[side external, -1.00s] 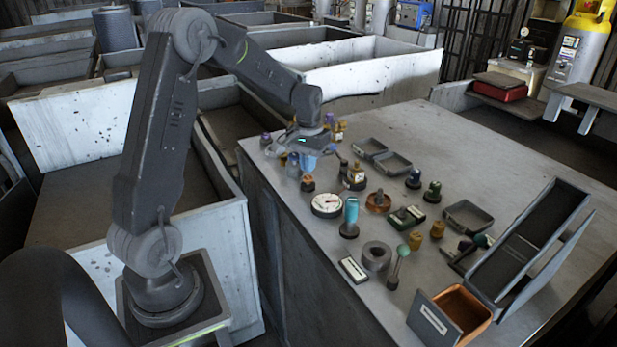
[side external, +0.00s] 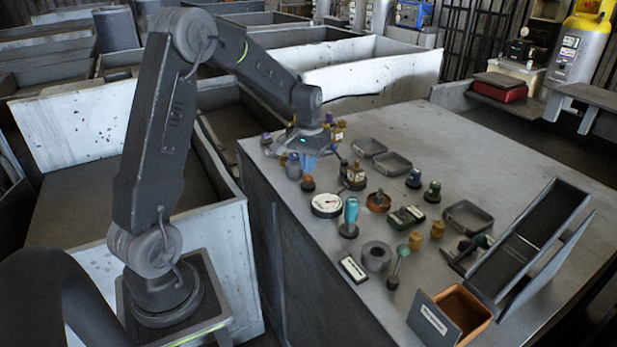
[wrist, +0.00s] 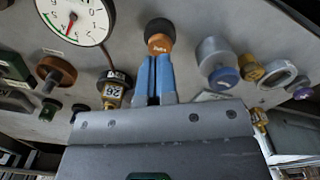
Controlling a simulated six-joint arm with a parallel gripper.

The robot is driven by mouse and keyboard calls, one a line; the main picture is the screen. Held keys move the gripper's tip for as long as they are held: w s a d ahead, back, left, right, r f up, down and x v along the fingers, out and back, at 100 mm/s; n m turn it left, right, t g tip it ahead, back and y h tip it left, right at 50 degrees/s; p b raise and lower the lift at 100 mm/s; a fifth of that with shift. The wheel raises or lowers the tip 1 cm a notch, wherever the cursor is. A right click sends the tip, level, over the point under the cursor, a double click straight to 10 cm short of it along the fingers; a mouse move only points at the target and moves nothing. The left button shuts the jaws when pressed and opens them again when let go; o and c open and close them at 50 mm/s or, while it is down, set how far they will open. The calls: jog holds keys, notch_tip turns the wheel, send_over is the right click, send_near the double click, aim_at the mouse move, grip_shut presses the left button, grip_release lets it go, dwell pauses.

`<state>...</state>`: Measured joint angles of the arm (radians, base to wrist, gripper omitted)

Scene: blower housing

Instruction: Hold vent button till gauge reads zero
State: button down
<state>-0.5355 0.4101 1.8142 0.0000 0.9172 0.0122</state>
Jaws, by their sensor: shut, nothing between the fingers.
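A round white gauge (side external: 326,204) stands near the table's front left edge. In the wrist view its dial (wrist: 75,15) is partly cut off by the top edge; I cannot read its value surely. An orange button (side external: 307,180) on a dark base stands just behind the gauge. My gripper (wrist: 158,59) is shut and empty. Its blue fingertips are right by the orange button; I cannot tell whether they touch it.
A brass valve-like part with a dial (wrist: 113,89) is close beside the fingers. A grey knob with a blue ring (wrist: 220,62) is on the other side. A teal-handled part (side external: 351,212), a grey ring (side external: 376,256) and open trays crowd the table.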

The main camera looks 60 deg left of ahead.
aim_at(308, 177)
jog(key=shift+f, duration=0.15)
dwell(0.4)
jog(key=shift+f, duration=1.3)
jog(key=shift+r, duration=0.15)
dwell(0.7)
jog(key=shift+r, duration=0.7)
jog(key=shift+r, duration=3)
